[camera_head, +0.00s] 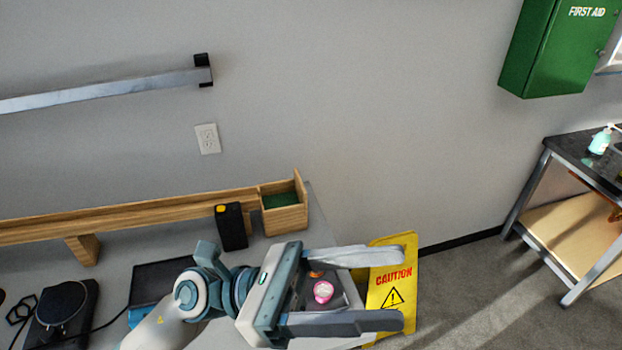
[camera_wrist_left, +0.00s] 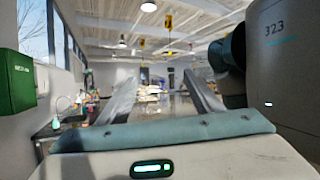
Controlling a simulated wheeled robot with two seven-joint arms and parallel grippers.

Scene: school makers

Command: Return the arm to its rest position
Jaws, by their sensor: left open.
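My left arm comes in from the lower left in the head view, and my left gripper (camera_head: 408,284) is at its end. Its two fingers are spread wide apart and point right, with nothing held between them. The gripper is above the right end of the workbench, in front of the yellow caution sign. In the left wrist view the two fingers of the left gripper (camera_wrist_left: 160,85) also stand apart, facing the room. My right gripper is in neither view.
A pink round item (camera_head: 323,292) shows between the fingers, lower down. A yellow caution sign (camera_head: 392,272) stands right of the workbench (camera_head: 150,240). A wooden box (camera_head: 284,205) and black device (camera_head: 231,227) are behind the arm. A green first-aid cabinet (camera_head: 555,50) hangs at right.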

